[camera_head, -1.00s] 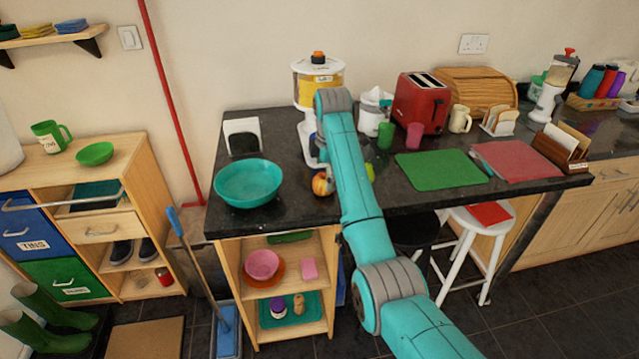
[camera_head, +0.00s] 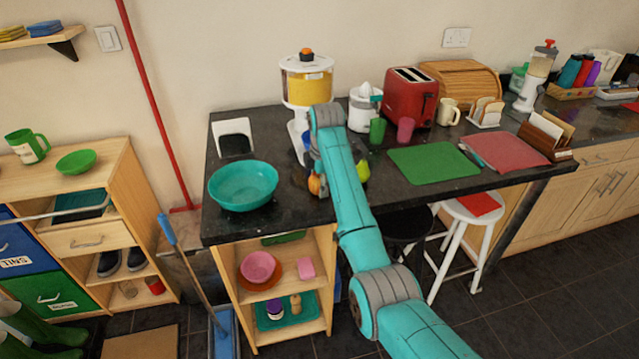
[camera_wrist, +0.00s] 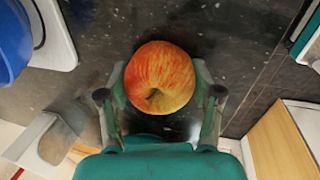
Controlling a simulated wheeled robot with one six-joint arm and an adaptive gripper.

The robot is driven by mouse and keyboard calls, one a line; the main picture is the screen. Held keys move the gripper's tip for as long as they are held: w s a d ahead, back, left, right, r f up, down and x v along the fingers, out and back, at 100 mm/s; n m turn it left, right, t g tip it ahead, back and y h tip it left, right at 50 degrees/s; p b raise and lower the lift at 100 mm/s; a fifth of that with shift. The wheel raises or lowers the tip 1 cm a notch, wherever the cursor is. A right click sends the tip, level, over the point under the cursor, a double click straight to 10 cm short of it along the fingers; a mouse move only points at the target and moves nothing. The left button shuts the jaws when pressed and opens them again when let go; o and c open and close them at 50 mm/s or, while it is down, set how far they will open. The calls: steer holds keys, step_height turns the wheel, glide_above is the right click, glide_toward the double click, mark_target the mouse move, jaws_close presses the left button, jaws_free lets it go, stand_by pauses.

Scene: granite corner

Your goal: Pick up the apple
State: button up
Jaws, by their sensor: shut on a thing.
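The red and yellow apple (camera_wrist: 160,75) fills the middle of the wrist view, its stem hollow facing the camera. My gripper (camera_wrist: 160,92) is shut on it, with one finger at each side. In the head view a small part of the apple (camera_head: 314,185) shows just left of my teal arm, over the front part of the dark counter (camera_head: 285,215). My arm hides most of the gripper there. I cannot tell whether the apple still touches the counter.
A teal bowl (camera_head: 243,187) stands left of the apple. A green pear (camera_head: 363,171) is just right of my arm. A yellow-filled dispenser (camera_head: 306,82) stands behind. A green board (camera_head: 433,163), red toaster (camera_head: 409,97) and cups are further right.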

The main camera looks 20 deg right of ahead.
steer(key=v, duration=0.2)
steer(key=w+v, duration=0.1)
steer(key=v, duration=0.5)
steer(key=shift+w+r, duration=0.4)
steer(key=shift+a+r, duration=0.25)
steer(key=shift+r, duration=0.45)
steer(key=a+r, duration=0.5)
steer(key=a, duration=0.8)
steer(key=w+a+f, duration=0.1)
steer(key=a+f, duration=0.3)
steer(key=a, duration=0.7)
steer(key=shift+w, duration=0.2)
steer(key=shift+a, duration=0.1)
steer(key=shift+f, duration=0.2)
steer(key=shift+s+x, duration=0.25)
steer(key=shift+x, duration=0.95)
steer(key=shift+s+x, duration=0.25)
steer(key=shift+x, duration=0.9)
